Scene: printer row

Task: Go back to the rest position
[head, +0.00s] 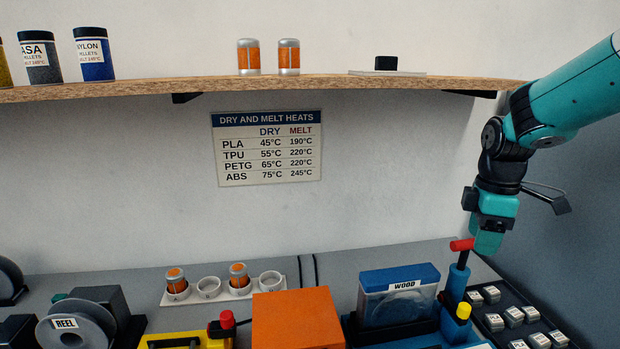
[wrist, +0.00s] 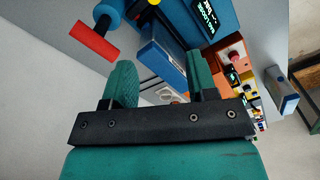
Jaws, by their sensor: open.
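My gripper (head: 487,243) hangs at the right of the head view, pointing down, just behind or beside a red-topped handle (head: 462,244) on a blue post. In the wrist view my gripper (wrist: 160,85) shows two teal fingers spread apart with nothing between them. The red handle (wrist: 92,44) is up and left of the fingers there, apart from them. In the head view the gripper's end overlaps the handle's right end; I cannot tell there whether they touch.
A blue box labelled WOOD (head: 399,277), an orange block (head: 297,318), a cup rack (head: 224,294) and a reel (head: 75,332) stand on the bench. Small labelled blocks (head: 512,316) sit in a dark tray at right.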

